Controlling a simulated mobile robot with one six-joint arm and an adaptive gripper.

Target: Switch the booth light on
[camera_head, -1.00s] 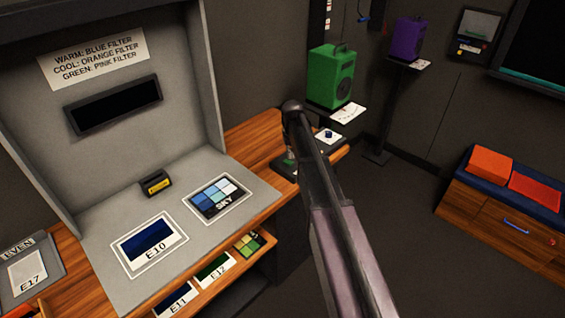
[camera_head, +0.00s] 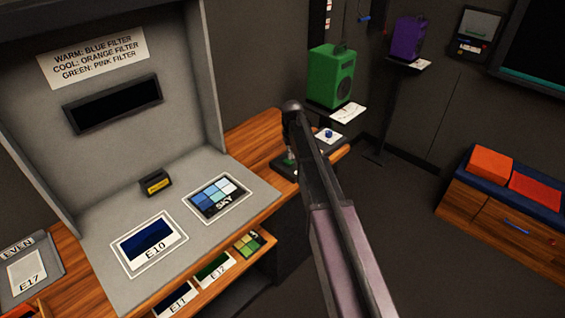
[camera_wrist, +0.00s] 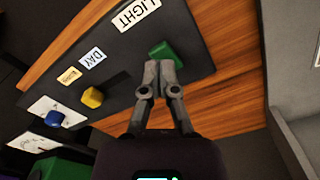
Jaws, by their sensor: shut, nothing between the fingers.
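The dark control panel (camera_wrist: 190,30) lies on the wooden desk. In the wrist view it carries a LIGHT label (camera_wrist: 136,13), a DAY label (camera_wrist: 92,58), a green control (camera_wrist: 167,53) near LIGHT, and a yellow knob (camera_wrist: 92,97). My gripper (camera_wrist: 158,66) is shut and empty, its fingertips right beside the green control and partly in front of it; I cannot tell whether they touch. In the head view the panel (camera_head: 282,168) is partly hidden behind my arm. The grey booth (camera_head: 75,65) stands left, its recessed strip (camera_head: 113,104) dark.
A blue knob (camera_wrist: 54,118) sits on a white plate beyond the panel. A green speaker (camera_head: 331,76) stands behind my arm, a purple one (camera_head: 406,38) farther back. Cards E10 (camera_head: 150,243) and SKY (camera_head: 217,198) lie on the booth floor.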

